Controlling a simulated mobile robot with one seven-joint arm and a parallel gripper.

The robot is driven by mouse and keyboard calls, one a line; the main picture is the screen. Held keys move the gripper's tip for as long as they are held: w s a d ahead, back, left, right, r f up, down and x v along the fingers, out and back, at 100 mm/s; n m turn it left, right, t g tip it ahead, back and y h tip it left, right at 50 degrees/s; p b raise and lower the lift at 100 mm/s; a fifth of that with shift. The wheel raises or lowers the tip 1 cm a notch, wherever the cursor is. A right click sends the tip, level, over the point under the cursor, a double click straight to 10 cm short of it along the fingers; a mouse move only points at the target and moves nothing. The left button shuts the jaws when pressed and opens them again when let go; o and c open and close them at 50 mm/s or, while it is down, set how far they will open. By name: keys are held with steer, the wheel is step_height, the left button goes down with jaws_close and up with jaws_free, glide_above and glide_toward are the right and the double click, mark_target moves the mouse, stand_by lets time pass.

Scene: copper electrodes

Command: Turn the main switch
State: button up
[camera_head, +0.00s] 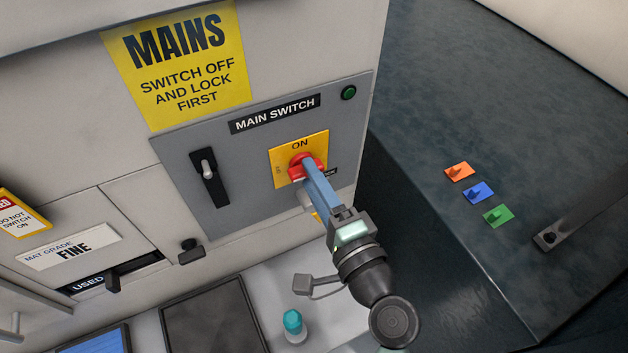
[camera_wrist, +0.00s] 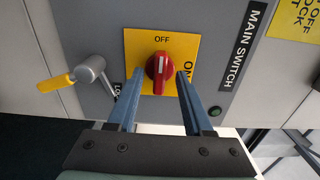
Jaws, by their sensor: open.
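The main switch is a red rotary knob (camera_head: 299,162) on a yellow plate (camera_head: 282,155) marked ON at the top and OFF at the left in the head view. In the wrist view the red knob (camera_wrist: 160,68) has its ridge upright, with a white mark on it that lines up with the OFF label. My gripper (camera_wrist: 159,73) is open, with one blue finger on each side of the knob. Small gaps seem to show between fingers and knob; contact is hard to tell. In the head view my gripper (camera_head: 306,172) hides part of the knob.
A grey lever with a yellow grip (camera_wrist: 82,74) stands close beside the yellow plate. A black toggle switch (camera_head: 208,178) and a green lamp (camera_head: 349,92) are on the same grey panel (camera_head: 240,205). A teal-topped object (camera_head: 293,324) stands below; coloured tags lie at right.

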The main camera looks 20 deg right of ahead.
steer(key=s+b, duration=0.1)
steer(key=s, duration=0.5)
steer(key=shift+b, duration=0.35)
steer(key=shift+s+d, duration=0.1)
steer(key=shift+d, duration=0.05)
steer(key=s+b, duration=0.4)
steer(key=s, duration=0.8)
steer(key=shift+s+d, duration=0.2)
steer(key=shift+s, duration=0.2)
